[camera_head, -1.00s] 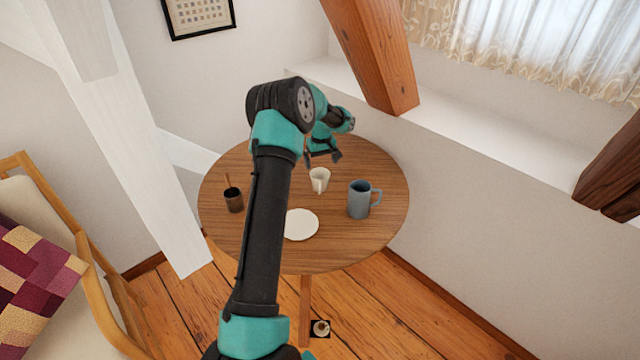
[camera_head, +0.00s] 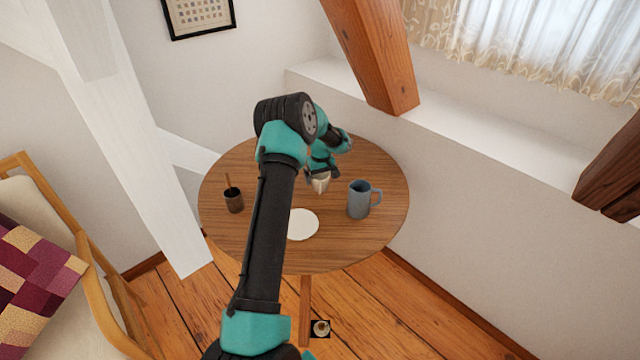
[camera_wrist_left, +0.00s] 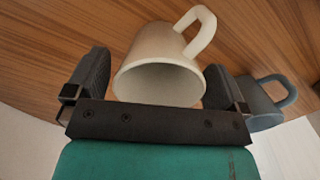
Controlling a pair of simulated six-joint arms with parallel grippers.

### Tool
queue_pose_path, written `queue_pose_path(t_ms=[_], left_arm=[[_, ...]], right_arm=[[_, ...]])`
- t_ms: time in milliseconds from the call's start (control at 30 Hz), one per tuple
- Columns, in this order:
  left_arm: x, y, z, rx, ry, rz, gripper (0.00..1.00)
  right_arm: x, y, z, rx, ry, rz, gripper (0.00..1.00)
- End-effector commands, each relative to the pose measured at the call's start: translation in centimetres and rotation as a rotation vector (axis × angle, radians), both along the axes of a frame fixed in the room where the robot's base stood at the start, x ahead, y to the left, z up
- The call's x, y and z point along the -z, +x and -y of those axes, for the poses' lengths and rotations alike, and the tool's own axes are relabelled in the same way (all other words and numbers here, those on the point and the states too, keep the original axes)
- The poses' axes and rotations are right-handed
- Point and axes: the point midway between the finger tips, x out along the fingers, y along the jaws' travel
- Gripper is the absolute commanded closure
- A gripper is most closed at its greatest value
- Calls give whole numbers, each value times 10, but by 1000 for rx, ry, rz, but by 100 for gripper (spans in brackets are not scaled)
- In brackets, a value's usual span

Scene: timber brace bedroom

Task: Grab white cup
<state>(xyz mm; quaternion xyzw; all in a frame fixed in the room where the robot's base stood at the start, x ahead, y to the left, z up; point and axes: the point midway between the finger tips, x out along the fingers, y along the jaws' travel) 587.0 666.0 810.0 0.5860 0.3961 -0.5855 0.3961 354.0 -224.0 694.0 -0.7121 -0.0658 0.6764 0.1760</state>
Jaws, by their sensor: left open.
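The white cup (camera_head: 321,186) stands on the round wooden table (camera_head: 370,240), mostly hidden behind my left gripper in the head view. In the left wrist view the white cup (camera_wrist_left: 160,62) lies between the two open fingers, its mouth facing the camera and its handle at the upper right. My left gripper (camera_head: 322,177) is open at the cup; its fingers also show in the left wrist view (camera_wrist_left: 158,88). A gap shows between the cup and the left finger; contact on the right side is hard to tell. My right gripper is not in view.
A blue-grey mug (camera_head: 359,200) stands close to the right of the cup. A white plate (camera_head: 304,224) lies in front, partly behind my arm. A dark cup with a stick (camera_head: 233,200) is at the left. A wooden beam (camera_head: 372,55) rises behind the table.

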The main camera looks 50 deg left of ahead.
Motion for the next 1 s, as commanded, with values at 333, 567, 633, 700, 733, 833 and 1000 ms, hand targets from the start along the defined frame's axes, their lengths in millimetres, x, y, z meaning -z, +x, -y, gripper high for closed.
queue_pose_path(t_ms=[333,567,633,700,733,833,1000], left_arm=[[27,0,0,0,-1,0,0],[26,0,0,0,-1,0,0],[26,0,0,0,-1,0,0],[26,0,0,0,-1,0,0],[26,0,0,0,-1,0,2],[26,0,0,0,-1,0,12],[26,0,0,0,-1,0,28]], right_arm=[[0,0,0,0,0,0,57],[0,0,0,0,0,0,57],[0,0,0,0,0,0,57],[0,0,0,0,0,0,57],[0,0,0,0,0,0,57],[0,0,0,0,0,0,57],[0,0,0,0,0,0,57]])
